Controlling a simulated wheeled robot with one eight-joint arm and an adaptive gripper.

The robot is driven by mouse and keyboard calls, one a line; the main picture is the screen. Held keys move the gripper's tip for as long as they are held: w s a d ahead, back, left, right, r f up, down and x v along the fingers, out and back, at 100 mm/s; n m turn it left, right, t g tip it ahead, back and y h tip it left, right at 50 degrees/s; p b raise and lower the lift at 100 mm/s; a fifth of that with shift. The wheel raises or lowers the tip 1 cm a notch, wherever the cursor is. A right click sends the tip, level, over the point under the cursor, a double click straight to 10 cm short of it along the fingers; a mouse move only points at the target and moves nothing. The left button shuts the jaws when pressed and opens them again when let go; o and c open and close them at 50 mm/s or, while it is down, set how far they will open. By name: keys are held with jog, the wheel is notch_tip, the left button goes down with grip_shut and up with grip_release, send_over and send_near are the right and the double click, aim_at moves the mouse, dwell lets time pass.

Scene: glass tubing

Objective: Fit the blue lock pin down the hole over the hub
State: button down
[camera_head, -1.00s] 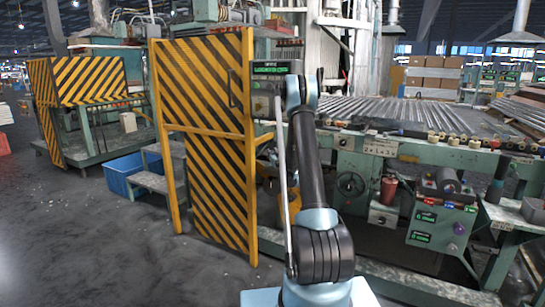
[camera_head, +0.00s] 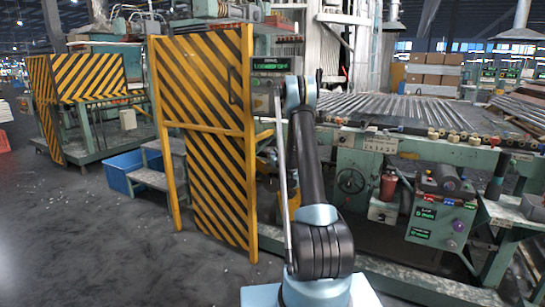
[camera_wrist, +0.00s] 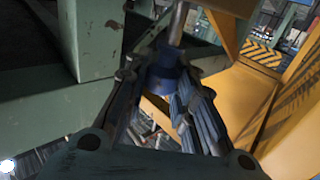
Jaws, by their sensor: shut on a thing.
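In the wrist view my gripper (camera_wrist: 158,84) is shut on the blue lock pin (camera_wrist: 163,72). The pin's dark blue body lies between the fingers, and a grey metal shaft (camera_wrist: 178,22) runs from it to the top of the picture. The lower part of the pin is partly hidden by the fingers. In the head view my arm stands in front of the green machine, and my gripper and the pin are hidden there. I cannot make out the hole or the hub for certain in either view.
A green beam (camera_wrist: 92,40) is close at the left in the wrist view, and a yellow frame (camera_wrist: 240,95) is close at the right. In the head view a striped yellow gate (camera_head: 210,140) stands left of my arm. A handwheel (camera_head: 351,181) and a control box (camera_head: 437,222) are to its right.

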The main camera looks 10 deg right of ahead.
jog(key=shift+f, duration=1.6)
jog(key=c, duration=1.2)
grip_release()
jog(key=shift+c, duration=0.2)
jog(key=s+d, duration=0.1)
jog(key=s, duration=0.6)
jog(key=shift+s, duration=0.25)
